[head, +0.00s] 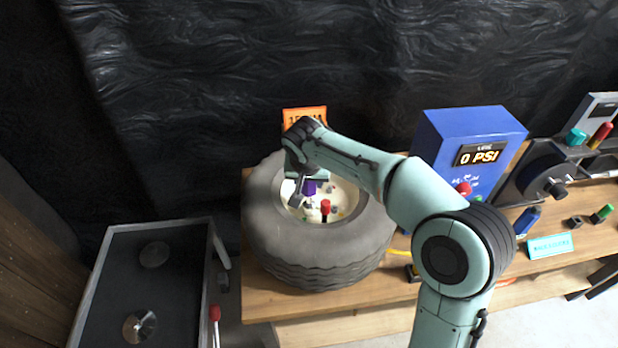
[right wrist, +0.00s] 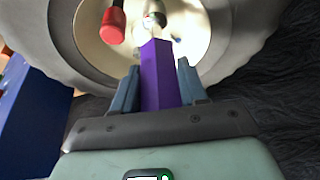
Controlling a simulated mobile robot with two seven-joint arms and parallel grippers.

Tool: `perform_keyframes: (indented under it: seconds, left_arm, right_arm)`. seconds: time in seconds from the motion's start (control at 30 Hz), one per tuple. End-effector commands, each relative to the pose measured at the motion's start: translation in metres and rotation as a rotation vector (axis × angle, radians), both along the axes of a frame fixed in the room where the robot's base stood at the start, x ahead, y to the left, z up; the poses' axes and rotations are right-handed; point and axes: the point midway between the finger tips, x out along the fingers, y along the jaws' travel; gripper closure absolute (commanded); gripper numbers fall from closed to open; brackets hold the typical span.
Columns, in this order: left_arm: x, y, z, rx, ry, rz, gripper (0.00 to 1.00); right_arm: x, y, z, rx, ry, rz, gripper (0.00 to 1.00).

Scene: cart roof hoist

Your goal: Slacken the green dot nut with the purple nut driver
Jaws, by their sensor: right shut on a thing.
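My right gripper (head: 303,192) reaches down over the cream wheel hub (head: 347,197) of a big grey tyre (head: 300,250). It is shut on the purple nut driver (right wrist: 160,75), whose purple handle also shows in the head view (head: 310,187). In the right wrist view the driver stands between both fingers, its far end pointing at the hub. A silvery rounded part (right wrist: 154,18) shows at that end; I cannot tell whether it touches a nut. Small nuts on the hub are partly hidden, and I cannot make out a green dot. My left gripper is not in view.
A red-capped piece (head: 325,207) stands at the hub close to the gripper, also in the wrist view (right wrist: 113,27). A blue gauge box (head: 440,145) reading 0 PSI stands right of the tyre. An orange sign (head: 300,115) is behind. A dark tray cart (head: 180,270) is at left.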

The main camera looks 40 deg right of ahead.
Motion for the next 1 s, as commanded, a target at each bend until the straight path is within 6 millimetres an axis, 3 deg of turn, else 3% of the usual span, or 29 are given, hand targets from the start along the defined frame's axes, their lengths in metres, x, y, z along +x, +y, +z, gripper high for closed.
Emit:
perform_keyframes:
  seconds: [0.43, 1.0]
  left_arm:
    - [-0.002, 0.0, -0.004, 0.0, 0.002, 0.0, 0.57]
    - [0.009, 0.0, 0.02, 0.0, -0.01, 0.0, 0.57]
  right_arm:
    - [0.001, 0.0, -0.004, 0.0, -0.003, 0.008, 1.0]
    - [0.001, 0.0, 0.029, 0.0, -0.004, 0.009, 1.0]
